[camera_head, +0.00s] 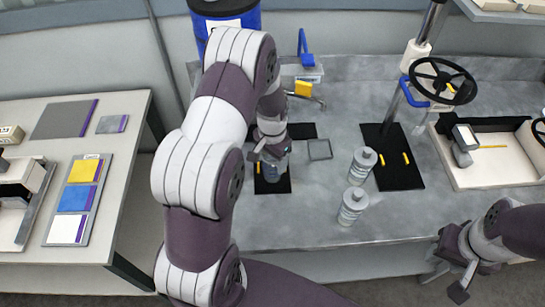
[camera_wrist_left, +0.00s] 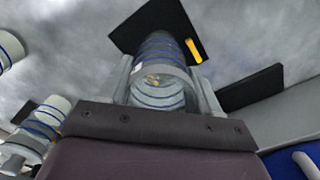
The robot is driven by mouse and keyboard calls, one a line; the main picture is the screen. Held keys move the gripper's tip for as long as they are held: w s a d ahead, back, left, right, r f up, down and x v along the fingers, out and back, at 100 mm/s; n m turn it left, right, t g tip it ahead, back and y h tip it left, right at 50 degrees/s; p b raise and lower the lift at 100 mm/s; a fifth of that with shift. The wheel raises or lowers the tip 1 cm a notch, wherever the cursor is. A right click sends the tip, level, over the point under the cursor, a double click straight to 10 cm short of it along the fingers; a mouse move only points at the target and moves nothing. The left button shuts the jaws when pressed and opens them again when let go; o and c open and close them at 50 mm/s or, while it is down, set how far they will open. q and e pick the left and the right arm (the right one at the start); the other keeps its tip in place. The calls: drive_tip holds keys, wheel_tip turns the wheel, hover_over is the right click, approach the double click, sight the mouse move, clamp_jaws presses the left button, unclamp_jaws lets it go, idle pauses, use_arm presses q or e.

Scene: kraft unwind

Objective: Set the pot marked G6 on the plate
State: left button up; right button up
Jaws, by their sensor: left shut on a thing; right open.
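My left gripper (camera_head: 270,157) is shut on a grey pot (camera_head: 272,173) with blue bands. In the left wrist view the pot (camera_wrist_left: 160,92) sits between the two fingers, over or on a black pad (camera_wrist_left: 133,32) with a yellow strip; I cannot tell if it touches the pad. A small grey square plate (camera_head: 320,150) lies bare to the right of the left gripper. Two similar pots, one farther back (camera_head: 363,166) and one nearer (camera_head: 352,206), stand upright to the right. No G6 mark is legible. My right gripper (camera_head: 450,272) is open and empty near the bench's front edge.
A black mat (camera_head: 398,172) with yellow strips and a post lies right of the pots. A cream tray (camera_head: 490,172) and a black handwheel (camera_head: 442,82) are farther right. A side table (camera_head: 122,175) stands left.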

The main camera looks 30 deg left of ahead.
use_arm(q)
drive_tip(key=shift+f, duration=0.15)
drive_tip(key=o, duration=1.4)
drive_tip(key=shift+s, duration=0.1)
drive_tip(key=shift+o, duration=0.2)
drive_tip(key=shift+r, duration=0.35)
wheel_tip(320, 180, up, 12)
drive_tip(key=b, duration=0.3)
drive_tip(key=s+d+n, duration=0.1)
drive_tip(key=s+d, duration=0.3)
drive_tip(key=s, duration=0.2)
drive_tip(key=s+d+n+t, duration=0.1)
drive_tip(key=s+d, duration=0.3)
drive_tip(key=s, duration=0.3)
drive_tip(key=shift+s+f, duration=0.25)
drive_tip(key=shift+f, duration=0.15)
